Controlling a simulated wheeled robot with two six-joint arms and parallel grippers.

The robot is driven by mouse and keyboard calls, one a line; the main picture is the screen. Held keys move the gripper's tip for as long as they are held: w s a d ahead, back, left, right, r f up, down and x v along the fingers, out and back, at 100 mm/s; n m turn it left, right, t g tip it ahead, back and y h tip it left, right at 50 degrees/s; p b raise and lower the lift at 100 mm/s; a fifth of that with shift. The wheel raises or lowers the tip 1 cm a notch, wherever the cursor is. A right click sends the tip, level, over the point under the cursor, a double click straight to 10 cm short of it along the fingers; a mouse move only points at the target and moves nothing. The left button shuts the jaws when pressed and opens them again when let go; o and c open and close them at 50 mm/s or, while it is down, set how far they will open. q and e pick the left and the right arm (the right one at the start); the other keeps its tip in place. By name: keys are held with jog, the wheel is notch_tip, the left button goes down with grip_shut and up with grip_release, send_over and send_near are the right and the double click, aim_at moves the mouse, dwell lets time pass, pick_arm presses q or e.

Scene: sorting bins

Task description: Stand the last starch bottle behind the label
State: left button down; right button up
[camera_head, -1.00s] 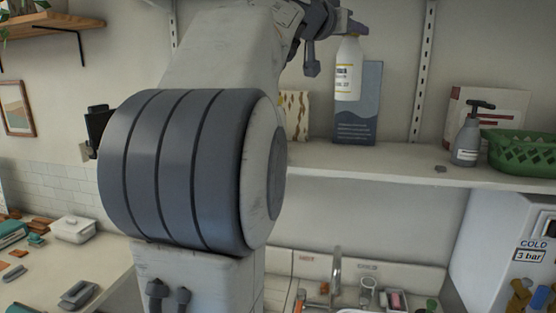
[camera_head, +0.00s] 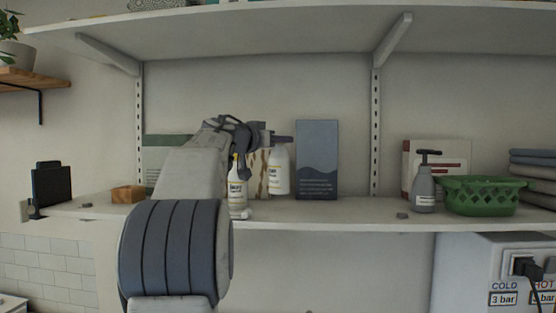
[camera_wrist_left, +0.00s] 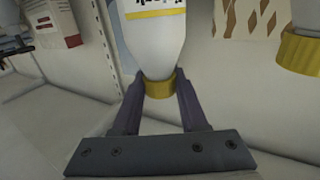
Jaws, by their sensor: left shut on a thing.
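My left gripper (camera_head: 281,140) is shut on the neck of a white starch bottle (camera_head: 279,172) with a yellow-edged label. The bottle hangs upright, just left of the blue box, with its base seemingly a little above the shelf. In the left wrist view the fingers (camera_wrist_left: 160,92) close on the yellow neck of this bottle (camera_wrist_left: 157,45). A second starch bottle (camera_head: 237,194) stands on the shelf to the left, partly behind my arm; a yellow-necked bottle (camera_wrist_left: 300,48) also shows at the wrist view's right edge. A small pale piece (camera_head: 241,214), possibly the label, lies at the shelf front.
A blue box (camera_head: 317,160) stands close right of the held bottle. A patterned packet (camera_head: 260,172) is behind it. A grey pump bottle (camera_head: 424,188) and green basket (camera_head: 481,196) stand farther right. An upper shelf (camera_head: 270,28) overhangs.

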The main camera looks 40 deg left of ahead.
aim_at(273, 156)
pick_arm(q)
jog(key=shift+a+f+b, duration=0.1)
jog(key=shift+f+b, duration=0.95)
jog(key=shift+f, duration=0.95)
jog(key=shift+f, duration=0.15)
jog(key=shift+c, duration=2.2)
grip_release()
jog(key=shift+w, duration=0.1)
